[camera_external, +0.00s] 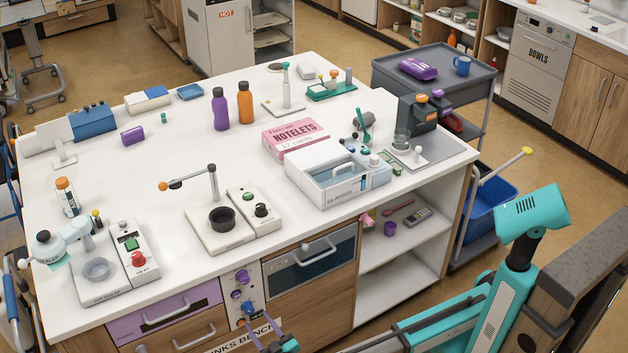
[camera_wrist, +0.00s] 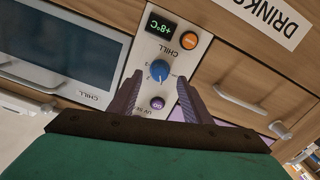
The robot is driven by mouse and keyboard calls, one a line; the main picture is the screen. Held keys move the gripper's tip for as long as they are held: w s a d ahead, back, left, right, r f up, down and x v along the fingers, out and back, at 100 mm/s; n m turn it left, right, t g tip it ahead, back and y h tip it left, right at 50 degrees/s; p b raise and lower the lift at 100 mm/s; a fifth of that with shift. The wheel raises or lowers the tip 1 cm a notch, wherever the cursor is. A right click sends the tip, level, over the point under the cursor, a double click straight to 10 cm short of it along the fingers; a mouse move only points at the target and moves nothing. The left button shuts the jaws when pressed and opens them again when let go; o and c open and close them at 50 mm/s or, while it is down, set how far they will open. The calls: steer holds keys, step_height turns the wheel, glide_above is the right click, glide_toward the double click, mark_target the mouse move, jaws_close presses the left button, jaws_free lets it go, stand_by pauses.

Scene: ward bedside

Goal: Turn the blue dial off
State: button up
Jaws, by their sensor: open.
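The blue dial (camera_wrist: 159,71) sits on a pale control panel marked CHILL in the wrist view, with a pale pointer line on its face. In the outside view the blue dial (camera_external: 248,308) is low on the front of the bench. My gripper (camera_wrist: 160,77) is open and empty. In the wrist view its two dark fingers point at the panel, one on each side of the dial, with a gap to each side. I cannot tell whether the fingertips are level with the dial. My gripper (camera_external: 264,331) also shows at the bottom of the outside view, close to the panel.
A purple knob (camera_wrist: 157,103) and an orange knob (camera_wrist: 190,41) flank the dial closely. A green display (camera_wrist: 159,26) reads +8°C. Drawer handles (camera_wrist: 240,103) stick out beside the panel. An oven-like door (camera_external: 312,265) is to the panel's right in the outside view.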

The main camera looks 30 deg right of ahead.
mark_target(251, 313)
steer(key=shift+w+b, duration=0.55)
steer(key=shift+w, duration=2)
steer(key=c, duration=1)
steer(key=shift+c, duration=0.2)
